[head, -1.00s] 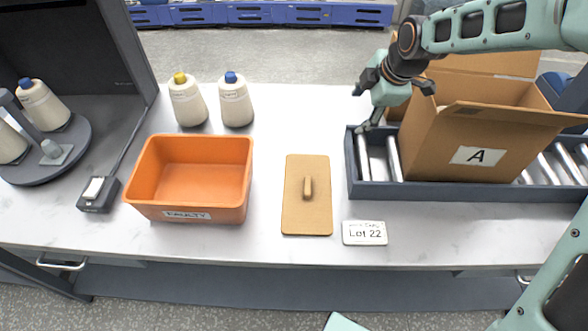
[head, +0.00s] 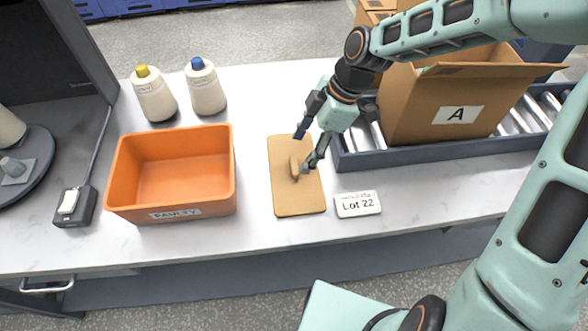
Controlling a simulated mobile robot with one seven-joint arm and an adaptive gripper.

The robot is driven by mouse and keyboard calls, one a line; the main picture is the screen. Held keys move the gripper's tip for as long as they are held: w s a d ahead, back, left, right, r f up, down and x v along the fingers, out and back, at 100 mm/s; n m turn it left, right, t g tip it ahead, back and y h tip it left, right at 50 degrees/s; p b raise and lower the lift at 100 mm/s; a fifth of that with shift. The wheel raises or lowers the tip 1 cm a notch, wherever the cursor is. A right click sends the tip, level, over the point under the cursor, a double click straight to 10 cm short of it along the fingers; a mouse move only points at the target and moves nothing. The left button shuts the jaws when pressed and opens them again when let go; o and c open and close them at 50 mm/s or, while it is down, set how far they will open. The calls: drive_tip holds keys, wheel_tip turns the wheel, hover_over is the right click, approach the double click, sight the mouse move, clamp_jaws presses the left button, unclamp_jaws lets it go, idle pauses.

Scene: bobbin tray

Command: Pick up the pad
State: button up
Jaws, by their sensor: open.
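The pad (head: 297,204) is a flat tan board with rounded corners and a small upright handle (head: 295,167) at its middle. It lies flat on the white table, between the orange bin and the conveyor. My gripper (head: 304,155) is open over the pad, its fingers reaching down around or beside the handle. One finger hides part of the handle, and I cannot tell whether the fingers touch it.
An orange bin (head: 218,190) labelled FAULTY stands left of the pad. A Lot 22 card (head: 357,204) lies just right. Carton A (head: 428,112) sits on the roller conveyor (head: 405,157). Two thread cones, yellow-topped (head: 153,98) and blue-topped (head: 206,92), stand behind the bin.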

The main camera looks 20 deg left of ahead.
sight(294, 164)
drive_tip(key=x, duration=0.5)
drive_tip(key=shift+d+f, duration=0.1)
drive_tip(key=shift+d, duration=0.05)
drive_tip(key=shift+c, duration=0.5)
drive_tip(key=c, duration=1.1)
